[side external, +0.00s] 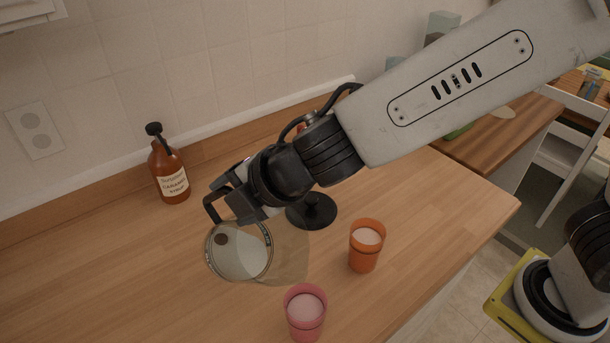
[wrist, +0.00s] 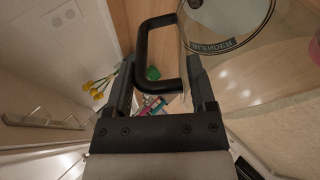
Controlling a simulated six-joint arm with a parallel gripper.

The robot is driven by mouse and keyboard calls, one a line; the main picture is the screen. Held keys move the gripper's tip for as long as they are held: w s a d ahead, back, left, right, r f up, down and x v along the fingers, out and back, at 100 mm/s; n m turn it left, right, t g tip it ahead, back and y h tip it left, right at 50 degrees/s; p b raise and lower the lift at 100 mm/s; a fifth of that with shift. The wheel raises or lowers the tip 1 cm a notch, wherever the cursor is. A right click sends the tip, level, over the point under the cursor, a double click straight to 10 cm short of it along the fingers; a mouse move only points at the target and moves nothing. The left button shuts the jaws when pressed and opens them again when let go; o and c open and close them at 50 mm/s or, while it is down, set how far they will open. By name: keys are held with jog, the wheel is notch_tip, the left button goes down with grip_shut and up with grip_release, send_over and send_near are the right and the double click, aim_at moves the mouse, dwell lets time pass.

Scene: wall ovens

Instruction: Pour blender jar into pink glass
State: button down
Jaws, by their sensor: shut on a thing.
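The blender jar (side external: 287,253) is clear, with a black handle, and is held tilted on its side above the counter. Its round end (side external: 240,252) faces the side camera. My gripper (side external: 232,200) is shut on the jar's handle. In the wrist view the black handle (wrist: 143,52) lies between my gripper's fingers (wrist: 162,82), with the clear jar (wrist: 260,75) to the right and lettering on it. The pink glass (side external: 306,324) stands upright at the front of the counter, below and right of the jar, with pale contents inside. Whether anything flows from the jar cannot be told.
An orange glass (side external: 364,252) with pale contents stands right of the jar, close to the pink glass. A black round base (side external: 318,211) is behind the jar. A caramel syrup bottle (side external: 170,178) stands by the wall. The counter's left part (side external: 90,270) is clear.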

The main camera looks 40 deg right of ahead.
aim_at(209, 205)
jog(key=shift+w+a+f+g, duration=0.3)
jog(key=shift+w+f+g, duration=0.5)
dwell(0.4)
jog(key=shift+w+a+f+g+h, duration=0.25)
jog(key=shift+w+f+g, duration=0.35)
jog(key=shift+w, duration=0.15)
jog(key=shift+w+a+f+g+h, duration=0.2)
jog(key=shift+w+f+g+h, duration=0.1)
jog(key=shift+w+f+g, duration=0.35)
jog(key=shift+w+a+f+g+h, duration=0.25)
jog(key=shift+w+f+g, duration=0.3)
jog(key=shift+w, duration=0.25)
jog(key=shift+w+a+f+m+g+h, duration=0.15)
jog(key=shift+w+a+f+g+h, duration=0.1)
jog(key=shift+w+f+g, duration=0.6)
jog(key=shift+w+a+f+m+g+h, duration=0.15)
jog(key=shift+w+a+f+g+h, duration=0.1)
jog(key=shift+w+f+g, duration=0.55)
jog(key=shift+r, duration=0.15)
